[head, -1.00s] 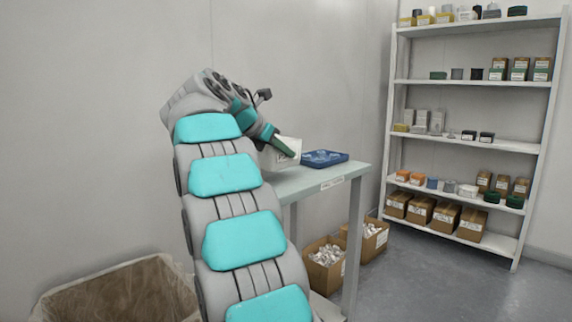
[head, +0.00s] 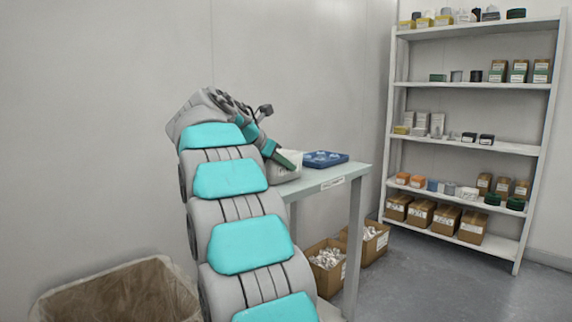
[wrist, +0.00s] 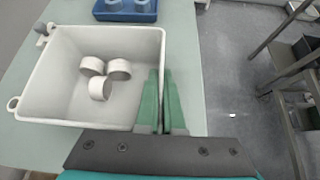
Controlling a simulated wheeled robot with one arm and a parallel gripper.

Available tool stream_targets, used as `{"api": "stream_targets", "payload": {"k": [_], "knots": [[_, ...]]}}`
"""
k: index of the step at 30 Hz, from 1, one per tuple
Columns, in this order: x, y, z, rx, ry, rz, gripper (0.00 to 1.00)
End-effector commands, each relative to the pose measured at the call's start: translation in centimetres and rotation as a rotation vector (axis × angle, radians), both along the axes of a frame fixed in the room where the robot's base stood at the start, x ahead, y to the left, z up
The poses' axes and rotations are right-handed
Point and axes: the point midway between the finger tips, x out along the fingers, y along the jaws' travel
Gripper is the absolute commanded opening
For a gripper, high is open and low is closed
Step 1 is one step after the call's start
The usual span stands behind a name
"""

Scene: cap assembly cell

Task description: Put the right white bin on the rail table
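The white bin (wrist: 75,70) holds three white ring-shaped caps (wrist: 100,78) in the wrist view. It is over the pale green tabletop (wrist: 185,55), at its near end in the head view, and looks level and set down on it. The bin also shows in the head view (head: 287,170), partly hidden by my gripper. My gripper (wrist: 161,75) has its green fingers close together on either side of the bin's right wall, one inside and one outside, shut on that wall. The label on the table edge is too small to read.
Open cardboard boxes (head: 327,262) sit under the table. A lined waste box (head: 118,292) is at lower left. A loaded shelf rack (head: 470,145) stands at right.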

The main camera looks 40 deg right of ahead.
Motion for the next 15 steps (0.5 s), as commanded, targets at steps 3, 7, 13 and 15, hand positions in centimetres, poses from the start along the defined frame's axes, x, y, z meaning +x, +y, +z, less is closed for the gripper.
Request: {"api": "stream_targets", "payload": {"k": [3, 7, 13, 15], "knots": [[-0.01, 0.00, 0.00, 0.000, 0.000, 0.000, 0.16], [-0.01, 0.00, 0.00, 0.000, 0.000, 0.000, 0.31], [0.00, 0.00, 0.00, 0.000, 0.000, 0.000, 0.35], [-0.01, 0.00, 0.00, 0.000, 0.000, 0.000, 0.35]]}}
